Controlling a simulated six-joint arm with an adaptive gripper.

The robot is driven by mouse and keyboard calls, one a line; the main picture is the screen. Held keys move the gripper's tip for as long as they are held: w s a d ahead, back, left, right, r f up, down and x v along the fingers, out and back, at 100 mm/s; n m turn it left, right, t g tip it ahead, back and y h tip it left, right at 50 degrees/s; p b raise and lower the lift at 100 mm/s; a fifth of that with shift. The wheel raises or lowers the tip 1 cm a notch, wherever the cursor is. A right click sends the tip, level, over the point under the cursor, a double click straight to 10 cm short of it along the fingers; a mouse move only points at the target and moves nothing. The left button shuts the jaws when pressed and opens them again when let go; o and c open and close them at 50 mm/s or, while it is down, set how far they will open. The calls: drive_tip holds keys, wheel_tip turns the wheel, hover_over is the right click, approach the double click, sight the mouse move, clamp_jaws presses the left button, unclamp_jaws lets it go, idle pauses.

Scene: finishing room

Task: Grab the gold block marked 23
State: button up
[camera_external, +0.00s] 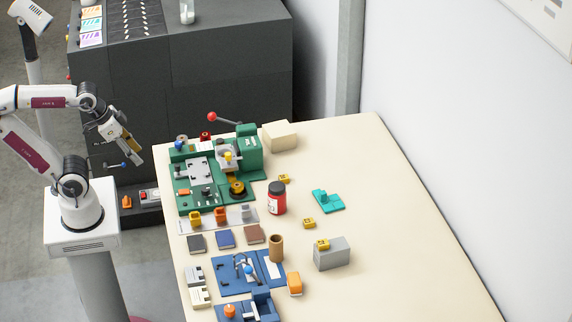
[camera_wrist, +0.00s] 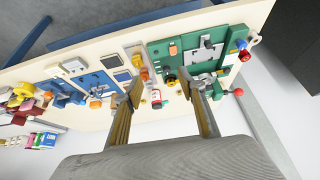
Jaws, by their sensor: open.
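Several small gold blocks with dark marks show in the external view. The marks are too small to read, so I cannot tell which is 23. My gripper (camera_external: 134,156) is raised left of the table, well away from these blocks. Its fingers are apart and empty in the wrist view (camera_wrist: 165,90). I cannot make out the gold blocks clearly there.
A green fixture (camera_external: 180,202) stands at the table's far left, with a red-knobbed lever (camera_external: 212,117). A red bottle (camera_external: 277,199), brown cylinder (camera_external: 276,248), teal piece (camera_external: 328,200) and blue fixture (camera_external: 230,282) stand around the blocks. The table's right side is clear.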

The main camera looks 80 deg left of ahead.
drive_tip(key=w+a+r+m+y, duration=0.1)
drive_tip(key=w+a+m+y, duration=0.3)
drive_tip(key=w, duration=0.4)
drive_tip(key=w+a+r+m+y, duration=0.1)
drive_tip(key=w+a+m+y, duration=0.1)
drive_tip(key=w+a+m, duration=0.45)
drive_tip(key=w+d+m+t+y, duration=0.15)
drive_tip(key=w+d+m, duration=0.25)
drive_tip(key=w, duration=0.5)
drive_tip(key=w+d+m+t, duration=0.2)
drive_tip(key=w+d+m, duration=0.15)
drive_tip(key=w, duration=0.45)
drive_tip(key=w+d+f+m+t+h, duration=0.2)
drive_tip(key=w+d+f+m, duration=0.45)
drive_tip(key=d, duration=0.25)
drive_tip(key=w+d+f+m+t+h, duration=0.3)
drive_tip(key=w+d+f+m, duration=0.3)
drive_tip(key=w+d+m, duration=0.15)
drive_tip(key=d+f+m+h, duration=0.1)
drive_tip(key=f, duration=0.2)
drive_tip(key=d+f+m, duration=0.1)
drive_tip(key=d+f, duration=0.1)
drive_tip(key=f, duration=0.2)
drive_tip(key=s+d+f+m+h, duration=0.1)
drive_tip(key=d+f, duration=0.1)
drive_tip(key=f, duration=0.1)
drive_tip(key=shift+d+f+m+g+h, duration=0.1)
drive_tip(key=shift+f+m+g+h, duration=0.2)
drive_tip(key=shift+m+h, duration=0.1)
drive_tip(key=shift+w, duration=0.1)
